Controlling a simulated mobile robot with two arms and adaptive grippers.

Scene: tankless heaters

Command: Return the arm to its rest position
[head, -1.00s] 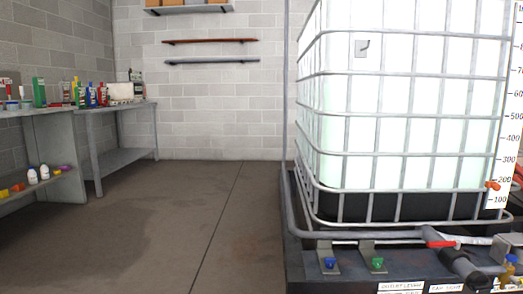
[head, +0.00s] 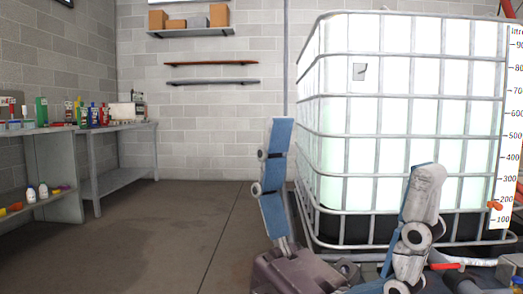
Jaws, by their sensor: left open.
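My left gripper (head: 352,147) shows large in the lower right half of the head view, in front of the caged white tank. Its two blue and grey fingers point upward and stand wide apart. Nothing is between them except the view of the tank behind. The dark gripper body is at the bottom edge, and the rest of the arm is out of view. My right gripper is not in view.
The caged white tank (head: 410,110) fills the right side, with a litre scale (head: 501,130) on its edge. Workbenches (head: 120,178) with bottles stand at the left. Wall shelves (head: 190,32) hang at the back. Bare floor (head: 165,240) lies between.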

